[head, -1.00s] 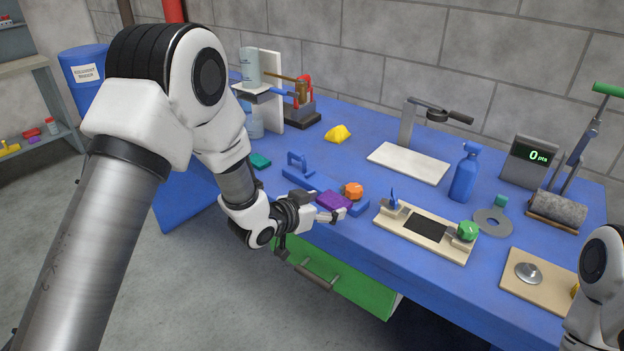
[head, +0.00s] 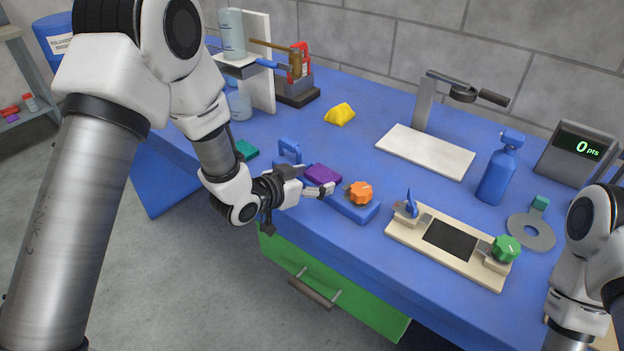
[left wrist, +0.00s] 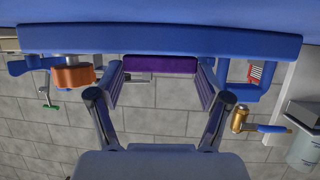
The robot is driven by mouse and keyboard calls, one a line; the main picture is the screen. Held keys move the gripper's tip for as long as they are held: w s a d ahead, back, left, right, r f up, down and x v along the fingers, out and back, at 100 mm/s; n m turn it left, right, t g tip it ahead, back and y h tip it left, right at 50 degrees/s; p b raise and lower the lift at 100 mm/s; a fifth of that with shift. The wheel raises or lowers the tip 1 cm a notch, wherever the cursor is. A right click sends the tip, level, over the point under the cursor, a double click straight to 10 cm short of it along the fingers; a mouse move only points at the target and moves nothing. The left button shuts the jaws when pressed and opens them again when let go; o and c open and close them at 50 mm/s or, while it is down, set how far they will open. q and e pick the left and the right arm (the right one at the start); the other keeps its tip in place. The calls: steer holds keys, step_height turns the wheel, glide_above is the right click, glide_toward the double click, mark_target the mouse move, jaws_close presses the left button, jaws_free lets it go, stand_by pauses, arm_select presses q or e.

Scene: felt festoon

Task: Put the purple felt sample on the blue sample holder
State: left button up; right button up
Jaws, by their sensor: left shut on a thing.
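The blue sample holder (head: 352,209) is a long blue bar near the table's front edge. It has a blue arch (head: 289,150) at its left end and an orange knob (head: 359,193) at its right end. My left gripper (head: 318,184) is shut on the purple felt sample (head: 322,172), between arch and knob. In the left wrist view the sample (left wrist: 160,64) lies flat between the fingers (left wrist: 160,76), right against the holder's bar (left wrist: 150,42). I cannot tell whether it fully rests on it. My right gripper is out of view.
A beige fixture (head: 410,233) with a black pad and green knob stands right of the holder. A teal block (head: 246,149) lies left of it, a yellow block (head: 340,114) behind. A white-based stand (head: 425,152) and blue spray bottle (head: 500,168) stand farther back.

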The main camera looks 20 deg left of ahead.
arm_select(q)
steer(key=shift+w+d, duration=0.1)
steer(key=shift+w, duration=0.05)
steer(key=shift+a+f, duration=0.15)
steer(key=shift+a, duration=0.05)
steer(key=o, duration=1)
steer(key=shift+c, duration=0.2)
steer(key=shift+o, duration=0.2)
